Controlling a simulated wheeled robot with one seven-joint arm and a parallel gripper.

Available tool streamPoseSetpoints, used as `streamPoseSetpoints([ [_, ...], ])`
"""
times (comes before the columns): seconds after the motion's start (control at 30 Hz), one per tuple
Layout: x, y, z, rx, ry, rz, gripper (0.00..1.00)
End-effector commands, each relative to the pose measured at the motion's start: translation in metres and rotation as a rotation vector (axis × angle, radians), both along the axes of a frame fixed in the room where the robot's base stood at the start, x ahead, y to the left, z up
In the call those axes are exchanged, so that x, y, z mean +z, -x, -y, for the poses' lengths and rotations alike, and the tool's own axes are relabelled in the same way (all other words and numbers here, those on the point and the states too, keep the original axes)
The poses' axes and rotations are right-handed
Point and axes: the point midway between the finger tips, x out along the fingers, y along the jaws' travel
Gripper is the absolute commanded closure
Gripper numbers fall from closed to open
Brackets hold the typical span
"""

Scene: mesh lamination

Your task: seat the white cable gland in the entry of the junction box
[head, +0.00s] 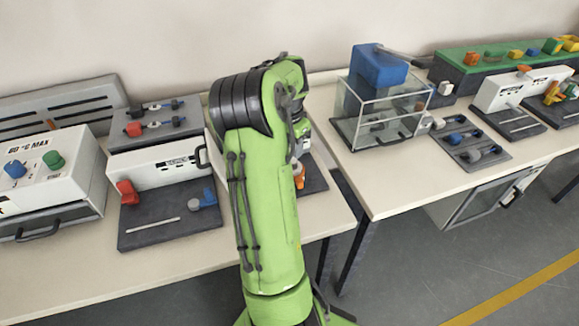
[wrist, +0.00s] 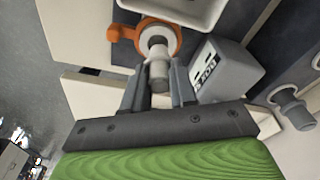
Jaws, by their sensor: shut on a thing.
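My gripper (wrist: 158,82) is shut on a pale grey-white stepped cylinder, the cable gland (wrist: 157,70), in the wrist view. The gland's far end points at an orange ring-shaped part with a side tab (wrist: 123,32). A pale round collar shows inside the ring, around the gland's end. I cannot tell whether the gland is inside it or only in front of it. A grey box with a printed label (wrist: 228,68) stands just right of the fingers; I cannot tell if it is the junction box. In the head view my arm hides the gripper, and the orange part (head: 299,178) shows beside the arm.
Another grey cylindrical fitting (wrist: 292,108) lies at the right of the wrist view. In the head view, white-fronted stations (head: 165,167) stand left, and a clear case with a blue block (head: 378,66) stands on the right table. A gap separates the tables.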

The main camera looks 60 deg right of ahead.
Motion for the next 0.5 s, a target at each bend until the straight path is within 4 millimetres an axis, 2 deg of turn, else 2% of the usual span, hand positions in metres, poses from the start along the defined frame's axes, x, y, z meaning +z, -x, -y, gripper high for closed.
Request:
streamPoseSetpoints([
  [0.03, -0.015, 0.000, 0.000, 0.000, -0.003, -0.003, 1.00],
  [0.1, -0.030, 0.001, -0.001, -0.002, -0.003, -0.004, 1.00],
  [0.2, -0.044, 0.000, 0.000, 0.001, -0.002, -0.002, 1.00],
  [0.5, -0.045, 0.000, 0.000, 0.000, 0.000, -0.001, 1.00],
])
